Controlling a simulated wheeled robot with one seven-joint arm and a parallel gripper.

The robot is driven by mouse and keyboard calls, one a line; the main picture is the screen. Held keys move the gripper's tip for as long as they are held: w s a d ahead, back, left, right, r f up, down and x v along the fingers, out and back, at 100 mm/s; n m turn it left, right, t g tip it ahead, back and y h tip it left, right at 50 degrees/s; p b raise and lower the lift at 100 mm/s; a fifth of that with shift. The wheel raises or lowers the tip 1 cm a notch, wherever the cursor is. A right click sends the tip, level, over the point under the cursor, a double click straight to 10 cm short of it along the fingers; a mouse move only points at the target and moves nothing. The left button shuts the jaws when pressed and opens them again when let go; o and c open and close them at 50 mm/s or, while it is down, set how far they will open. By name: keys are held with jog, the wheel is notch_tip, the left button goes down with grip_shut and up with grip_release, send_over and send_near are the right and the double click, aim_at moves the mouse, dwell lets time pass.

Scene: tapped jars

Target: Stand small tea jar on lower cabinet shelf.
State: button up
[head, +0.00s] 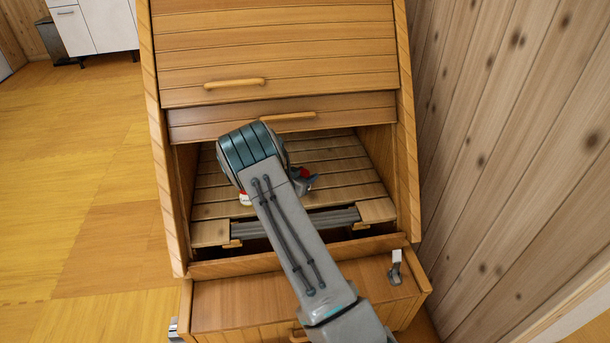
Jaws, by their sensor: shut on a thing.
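My arm reaches into the open lower part of the wooden cabinet, over its slatted lower shelf (350,163). My gripper (272,192) is mostly hidden behind my own wrist and forearm. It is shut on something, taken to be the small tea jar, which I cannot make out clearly. A small red and white patch shows left of the forearm, low over the slats. A red and dark blue-grey piece shows to its right. I cannot tell which of these belongs to the jar, or whether the jar touches the shelf.
Slatted upper fronts with wooden handles (235,83) close off the cabinet above the opening. Side walls bound the shelf. A lower wooden front section (235,305) juts out below, with a metal latch (396,268). A plank wall (520,150) stands close at right. Open floor (70,190) lies left.

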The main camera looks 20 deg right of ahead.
jog(key=shift+f+b, duration=0.35)
jog(key=shift+f, duration=0.2)
dwell(1.0)
jog(key=o, duration=1.4)
jog(key=shift+s+a, duration=0.1)
